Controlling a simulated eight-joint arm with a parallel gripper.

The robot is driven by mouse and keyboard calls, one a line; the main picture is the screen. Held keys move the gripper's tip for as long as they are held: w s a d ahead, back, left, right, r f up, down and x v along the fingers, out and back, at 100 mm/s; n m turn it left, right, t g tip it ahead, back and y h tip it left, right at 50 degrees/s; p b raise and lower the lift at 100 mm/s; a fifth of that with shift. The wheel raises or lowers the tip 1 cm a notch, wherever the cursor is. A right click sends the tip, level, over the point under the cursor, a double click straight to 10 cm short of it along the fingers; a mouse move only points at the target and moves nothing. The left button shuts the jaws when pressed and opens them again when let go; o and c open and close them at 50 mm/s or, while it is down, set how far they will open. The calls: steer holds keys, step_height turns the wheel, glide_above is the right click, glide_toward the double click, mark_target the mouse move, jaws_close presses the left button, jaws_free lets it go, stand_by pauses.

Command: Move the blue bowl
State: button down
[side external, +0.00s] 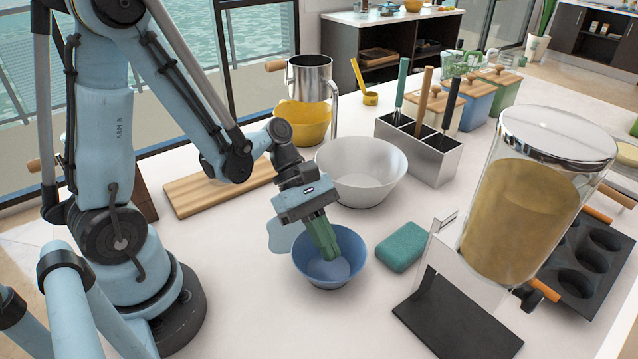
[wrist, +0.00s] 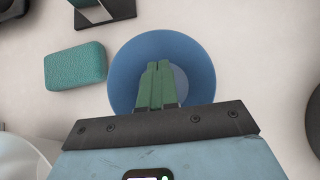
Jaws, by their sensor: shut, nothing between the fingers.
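The blue bowl (side external: 345,272) stands upright on the white counter and looks empty inside. In the side external view my gripper (side external: 332,256) points down into the bowl, its green fingers closed together. In the wrist view the bowl (wrist: 195,60) lies under the fingertips (wrist: 158,66), which show over its inside. The fingers hold nothing, and the bowl's rim is not between them. I cannot tell whether the fingertips touch the bowl's inner surface. The gripper body hides the bowl's near part in the wrist view.
A green sponge-like block (side external: 402,246) lies right of the bowl. A white bowl (side external: 362,172) stands behind it. A dispenser with a black base (side external: 455,318) is at the right, and a wooden board (side external: 218,188) behind left. The counter in front of the blue bowl is clear.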

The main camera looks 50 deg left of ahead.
mark_target(350, 276)
steer(key=shift+d+r, duration=0.1)
steer(key=shift+d, duration=1.6)
steer(key=shift+d, duration=2.25)
steer(key=shift+a, duration=0.1)
steer(key=a, duration=0.4)
steer(key=w+a+r+m+t+y, duration=0.1)
steer(key=a+r+m+t+y, duration=0.6)
steer(key=a+m, duration=0.5)
step_height(350, 276, up, 2)
steer(key=m+y, duration=0.2)
steer(key=m, duration=0.4)
steer(key=shift+w+r, duration=0.2)
steer(key=shift+r, duration=0.05)
